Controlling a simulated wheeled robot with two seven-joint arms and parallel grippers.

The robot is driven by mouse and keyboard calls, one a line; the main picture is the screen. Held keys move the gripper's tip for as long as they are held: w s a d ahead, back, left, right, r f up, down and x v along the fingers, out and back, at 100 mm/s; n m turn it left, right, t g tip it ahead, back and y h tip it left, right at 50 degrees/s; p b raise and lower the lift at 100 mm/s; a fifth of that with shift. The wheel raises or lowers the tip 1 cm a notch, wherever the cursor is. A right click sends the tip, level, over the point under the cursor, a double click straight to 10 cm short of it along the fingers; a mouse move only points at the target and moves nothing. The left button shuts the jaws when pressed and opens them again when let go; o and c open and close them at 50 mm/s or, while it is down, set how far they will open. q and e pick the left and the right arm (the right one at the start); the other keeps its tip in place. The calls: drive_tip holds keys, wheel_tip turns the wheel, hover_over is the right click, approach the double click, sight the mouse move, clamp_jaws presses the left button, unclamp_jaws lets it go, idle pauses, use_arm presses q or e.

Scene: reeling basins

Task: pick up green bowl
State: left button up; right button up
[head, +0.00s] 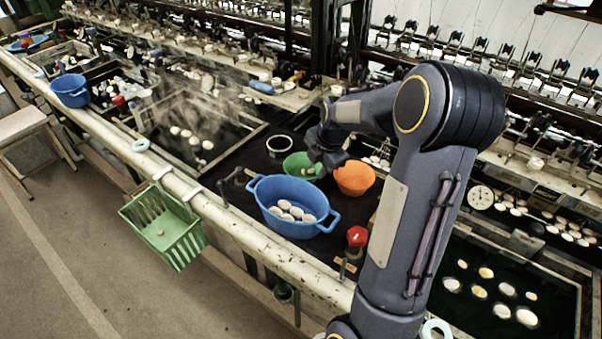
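The green bowl (297,165) stands on the dark surface behind the blue basin, to the left of an orange bowl (354,178). My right gripper (316,168) is at the right side of the green bowl and covers part of its rim. The fingers are small and dark here, and I cannot tell whether they are open or closed on the rim. My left gripper is not in view.
A blue two-handled basin (262,213) with several white cocoons stands in front of the green bowl. A white-rimmed round dish (279,146) is behind it. A red valve knob (357,236) stands near the front rail. A green basket (165,228) hangs outside the rail.

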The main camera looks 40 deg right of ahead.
sight(315, 176)
drive_tip(key=p+x, duration=0.1)
drive_tip(key=x, duration=0.4)
drive_tip(key=shift+f, duration=0.25)
drive_tip(key=shift+s, duration=0.1)
clamp_jaws()
